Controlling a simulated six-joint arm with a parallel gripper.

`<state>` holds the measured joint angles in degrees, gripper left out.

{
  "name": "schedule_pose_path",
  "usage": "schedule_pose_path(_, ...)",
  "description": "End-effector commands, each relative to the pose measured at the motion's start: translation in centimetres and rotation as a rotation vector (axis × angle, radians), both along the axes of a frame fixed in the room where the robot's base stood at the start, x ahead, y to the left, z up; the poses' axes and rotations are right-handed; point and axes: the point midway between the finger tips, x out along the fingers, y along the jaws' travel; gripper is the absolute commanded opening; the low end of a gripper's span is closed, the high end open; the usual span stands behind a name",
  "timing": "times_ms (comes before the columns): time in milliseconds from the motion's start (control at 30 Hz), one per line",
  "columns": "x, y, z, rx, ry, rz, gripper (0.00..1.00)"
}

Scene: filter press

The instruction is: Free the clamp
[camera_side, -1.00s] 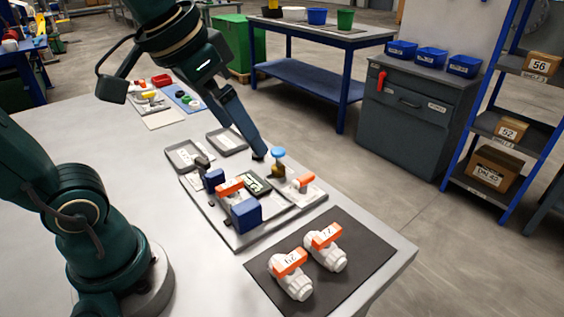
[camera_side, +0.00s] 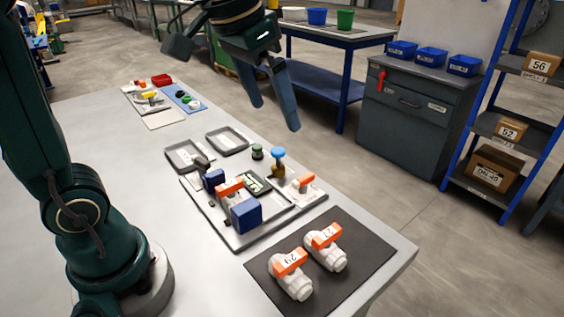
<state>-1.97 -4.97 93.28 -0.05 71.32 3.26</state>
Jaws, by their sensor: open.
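A small press fixture sits on a grey tray (camera_side: 238,243) on the table. It has a large blue block (camera_side: 246,216), a smaller blue block (camera_side: 214,181), an orange bar (camera_side: 229,187) between them and a dark handle (camera_side: 202,163) at its back. I cannot tell which of these parts is the clamp, or whether it is tight. My gripper (camera_side: 276,117) is open and empty, its fingers spread, well above the table and behind the fixture. It touches nothing. A small green-topped piece (camera_side: 257,152) stands below it, beside a blue-topped brown piece (camera_side: 278,160).
Two white valves with orange handles (camera_side: 291,263) (camera_side: 324,236) lie on a dark mat (camera_side: 350,270) at the front right. An orange-handled valve (camera_side: 303,183) sits right of the fixture. Two shallow grey trays (camera_side: 185,155) (camera_side: 228,141) lie behind it.

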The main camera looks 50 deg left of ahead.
Motion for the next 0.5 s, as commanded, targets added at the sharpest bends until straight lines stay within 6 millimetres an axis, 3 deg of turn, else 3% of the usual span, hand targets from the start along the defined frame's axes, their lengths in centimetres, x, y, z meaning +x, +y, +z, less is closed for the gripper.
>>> schedule_pose_path(33, 0.0, 0.0, 0.0, 0.000, 0.000, 0.000, 0.89)
schedule_pose_path(133, 0.0, 0.0, 0.0, -0.009, -0.001, 0.024, 0.53)
schedule_pose_path(333, 0.5, 0.3, -0.4, -0.089, -0.005, 0.251, 0.53)
schedule_pose_path(500, 1.4, 4.3, -3.0, -0.181, 0.046, 0.667, 0.53)
